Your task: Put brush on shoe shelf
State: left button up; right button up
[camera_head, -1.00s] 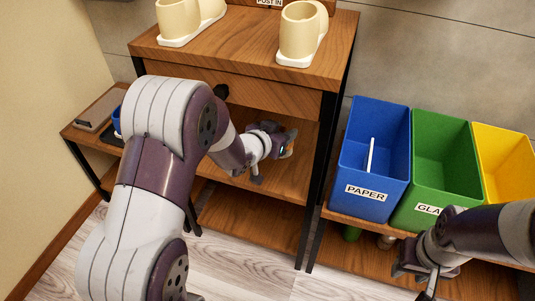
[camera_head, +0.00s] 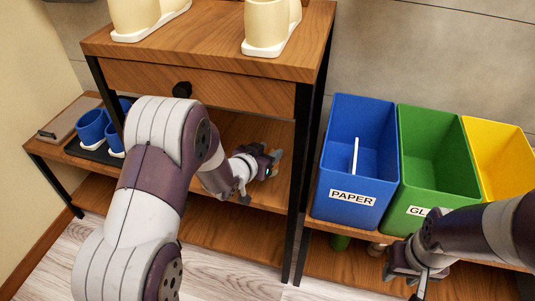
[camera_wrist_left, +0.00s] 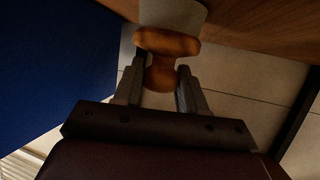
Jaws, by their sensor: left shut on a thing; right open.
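The brush (camera_wrist_left: 166,74) shows in the left wrist view as an orange-brown, waisted wooden handle with a pale part (camera_wrist_left: 172,14) beyond it. My left gripper (camera_wrist_left: 160,92) is shut on the handle. In the head view my left gripper (camera_head: 272,163) is at the open front of the wooden shoe shelf (camera_head: 210,228), under the drawer and near the right black leg. The brush is hard to make out there, and contact with a board cannot be told. My right gripper (camera_head: 420,288) is open and empty at the lower right, in front of the bins.
Cream boots (camera_head: 266,25) stand on the unit's top. Blue boots (camera_head: 93,126) sit on a low bench at the left. Blue (camera_head: 343,190), green (camera_head: 436,150) and yellow (camera_head: 495,155) bins stand to the right. The black leg (camera_head: 298,190) is close beside my left gripper.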

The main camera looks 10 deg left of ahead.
pick_arm(q)
jog(key=shift+f, duration=0.25)
jog(key=o, duration=1.2)
jog(key=shift+c, duration=0.2)
jog(key=shift+r, duration=0.1)
jog(key=shift+r, duration=0.25)
jog(key=s+a+r+n+g+y+p, duration=0.1)
jog(key=s+g, duration=0.4)
jog(key=s, duration=0.8)
jog(key=s+a+r+n+g+y+p, duration=0.2)
jog(key=s+g, duration=0.4)
jog(key=s, duration=0.7)
jog(key=shift+r+g+y+p, duration=0.3)
jog(key=shift+r+y+p, duration=0.25)
jog(key=shift+p, duration=0.3)
jog(key=shift+s, duration=0.1)
